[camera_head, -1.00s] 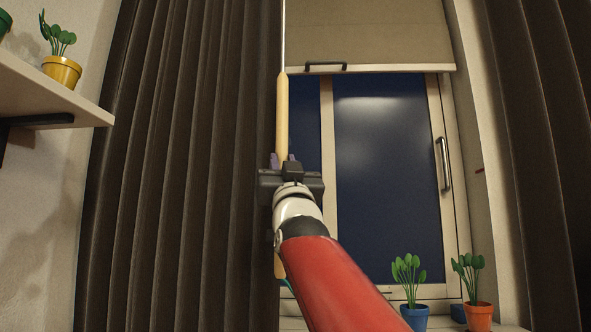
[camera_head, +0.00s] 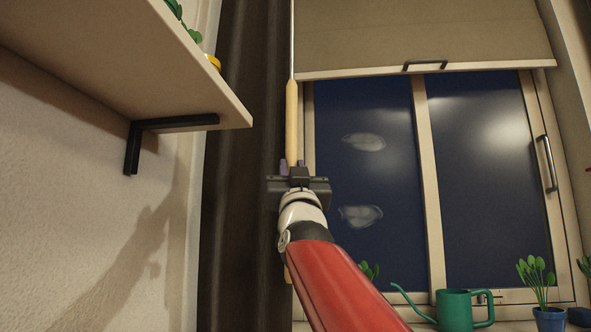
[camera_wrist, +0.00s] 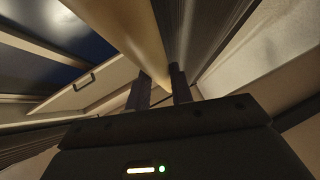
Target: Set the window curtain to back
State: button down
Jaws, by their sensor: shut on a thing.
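The dark brown curtain (camera_head: 237,190) hangs bunched in a narrow band at the left of the window (camera_head: 380,170). A light wooden pull rod (camera_head: 291,115) hangs on a thin cord or stem along the curtain's right edge. My gripper (camera_head: 292,168) is shut on this rod, with the rod between its fingers. In the wrist view the rod (camera_wrist: 145,40) runs up from between the fingers, with the curtain folds (camera_wrist: 205,30) just right of it. My gripper hides a short part of the rod; its lower end shows below.
A wall shelf (camera_head: 130,60) with a black bracket (camera_head: 150,130) juts out at left near the curtain. A beige blind (camera_head: 430,35) with a dark handle covers the window's top. A green watering can (camera_head: 458,308) and potted plants (camera_head: 540,290) stand below the window.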

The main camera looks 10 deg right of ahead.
jog(key=shift+a, duration=0.2)
jog(key=c, duration=1.2)
grip_release()
jog(key=shift+a, duration=0.15)
jog(key=shift+c, duration=0.2)
jog(key=b+v, duration=0.3)
jog(key=v, duration=0.4)
jog(key=shift+s+f+b, duration=0.25)
jog(key=shift+f+b, duration=0.1)
jog(key=shift+b, duration=0.05)
